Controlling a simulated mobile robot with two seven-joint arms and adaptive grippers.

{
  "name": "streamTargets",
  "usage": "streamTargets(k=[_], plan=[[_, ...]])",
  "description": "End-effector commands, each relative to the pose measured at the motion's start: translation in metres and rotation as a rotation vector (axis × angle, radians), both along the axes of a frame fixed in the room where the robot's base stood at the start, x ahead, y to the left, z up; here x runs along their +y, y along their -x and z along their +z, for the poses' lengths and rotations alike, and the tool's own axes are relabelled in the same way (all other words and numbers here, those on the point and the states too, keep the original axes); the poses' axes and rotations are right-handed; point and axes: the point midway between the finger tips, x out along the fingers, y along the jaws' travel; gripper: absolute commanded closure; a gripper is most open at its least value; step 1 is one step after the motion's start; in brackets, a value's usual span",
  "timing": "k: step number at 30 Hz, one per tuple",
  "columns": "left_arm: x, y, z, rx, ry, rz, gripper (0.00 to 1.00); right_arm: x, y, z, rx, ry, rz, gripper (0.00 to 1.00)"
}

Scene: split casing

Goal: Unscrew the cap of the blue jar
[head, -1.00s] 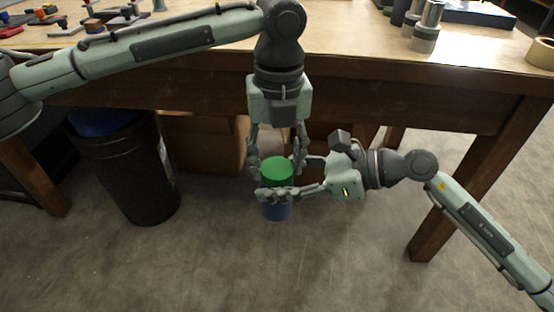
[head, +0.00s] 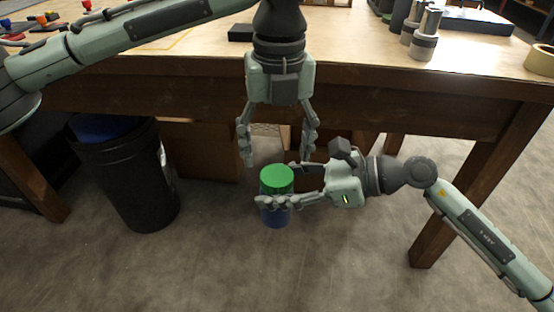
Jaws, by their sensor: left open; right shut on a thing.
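The blue jar (head: 276,220) is upright in the head view, held in the air in front of the workbench. Its green cap (head: 277,176) sits on top of it. My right gripper (head: 262,196) is shut on the jar from the right side, its fingers hiding part of the jar's wall. My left gripper (head: 279,163) points down above the cap with its fingers spread wide, open and empty. Its fingertips are apart from the cap, slightly above and to either side of it. I cannot tell whether the cap is loose on the jar.
The wooden workbench (head: 190,82) lies behind, with grey cylinders (head: 424,40), a tape roll (head: 541,60) and small coloured items on top. A black bin (head: 125,178) and cardboard boxes (head: 203,150) stand on the floor.

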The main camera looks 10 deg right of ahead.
Motion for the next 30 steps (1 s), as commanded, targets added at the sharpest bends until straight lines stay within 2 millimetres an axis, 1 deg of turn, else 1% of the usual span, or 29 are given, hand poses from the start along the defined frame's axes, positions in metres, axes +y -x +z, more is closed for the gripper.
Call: streamTargets(k=[2,7,9,11,14,21,24,27,30], plan=[[0.0,-0.001,0.006,-0.002,0.0,-0.034,0.34,0.0,0.0,0.002,-0.002,-0.002,-0.001,1.0],[0.0,-0.001,0.028,-0.001,-0.002,-0.211,0.34,0.0,0.0,0.002,-0.002,-0.002,-0.001,1.0],[0.0,0.0,0.032,0.002,-0.002,-0.262,0.34,0.0,0.0,0.002,-0.002,-0.002,-0.001,1.0],[0.0,0.0,0.032,0.004,-0.002,-0.284,0.34,0.0,0.0,0.001,-0.002,-0.002,-0.001,1.0],[0.0,0.0,0.022,0.006,-0.002,-0.292,0.34,0.0,0.0,0.001,-0.002,-0.002,-0.001,1.0],[0.001,0.0,-0.016,0.006,-0.003,-0.289,0.34,0.0,0.0,0.002,-0.002,-0.002,-0.001,1.0],[0.001,0.0,-0.029,0.005,-0.002,-0.289,0.34,0.0,0.0,0.002,-0.002,-0.002,-0.001,1.0],[0.001,0.0,-0.038,0.004,-0.001,-0.288,0.34,0.0,0.0,0.002,-0.002,-0.002,-0.001,1.0],[0.001,0.0,-0.043,0.004,-0.001,-0.288,0.34,0.0,0.0,0.002,-0.002,-0.002,-0.001,1.0]])
